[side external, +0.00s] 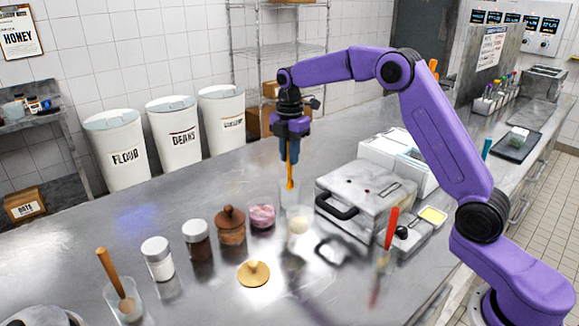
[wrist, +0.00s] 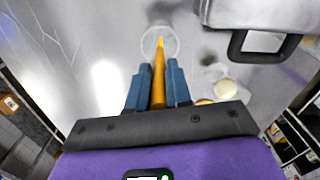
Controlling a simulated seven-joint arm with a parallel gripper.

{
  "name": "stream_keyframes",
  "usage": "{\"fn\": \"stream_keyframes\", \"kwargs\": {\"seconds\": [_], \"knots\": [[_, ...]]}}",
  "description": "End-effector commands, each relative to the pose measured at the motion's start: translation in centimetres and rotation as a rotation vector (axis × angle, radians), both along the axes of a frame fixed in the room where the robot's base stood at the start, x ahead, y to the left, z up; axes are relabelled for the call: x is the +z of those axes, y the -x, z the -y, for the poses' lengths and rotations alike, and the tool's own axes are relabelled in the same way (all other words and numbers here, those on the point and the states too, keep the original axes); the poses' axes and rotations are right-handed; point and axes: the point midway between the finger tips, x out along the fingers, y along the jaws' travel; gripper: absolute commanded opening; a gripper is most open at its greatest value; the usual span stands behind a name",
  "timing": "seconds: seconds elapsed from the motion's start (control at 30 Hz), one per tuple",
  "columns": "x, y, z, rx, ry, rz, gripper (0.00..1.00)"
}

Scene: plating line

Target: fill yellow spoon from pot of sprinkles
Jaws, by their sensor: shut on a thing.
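My gripper (side external: 289,155) is shut on the yellow spoon (side external: 290,178), which looks orange-yellow and hangs down steeply. The spoon's handle (wrist: 158,82) also shows between the blue fingers (wrist: 158,88) in the wrist view. Its lower end is at the mouth of a clear glass (side external: 296,196); the bowl of the spoon is hard to make out, and I cannot tell how deep it sits. The glass rim (wrist: 175,42) rings the spoon tip in the wrist view. A small pot with pink contents (side external: 262,216), possibly the sprinkles, stands left of the glass.
A brown lidded pot (side external: 231,226), a dark jar (side external: 197,240) and a white jar (side external: 158,259) stand to the left. A tan knobbed lid (side external: 254,273) lies in front. A grey box with a black handle (side external: 365,197) stands close on the right. A glass holding a wooden-handled utensil (side external: 122,296) is front left.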

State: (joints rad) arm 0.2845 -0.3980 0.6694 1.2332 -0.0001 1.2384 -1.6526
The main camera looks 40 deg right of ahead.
Motion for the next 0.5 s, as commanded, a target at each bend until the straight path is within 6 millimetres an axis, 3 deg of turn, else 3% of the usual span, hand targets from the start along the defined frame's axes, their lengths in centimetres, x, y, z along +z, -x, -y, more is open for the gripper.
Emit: {"fn": "stream_keyframes", "kwargs": {"seconds": [0.2, 0.37, 0.5], "knots": [[3.8, -0.1, 0.0, 0.0, -0.001, 0.004, 0.0], [5.1, 0.0, -0.2, -0.035, -0.001, -0.008, 0.0], [5.4, 0.1, -0.7, -0.168, -0.006, -0.045, 0.0]]}}
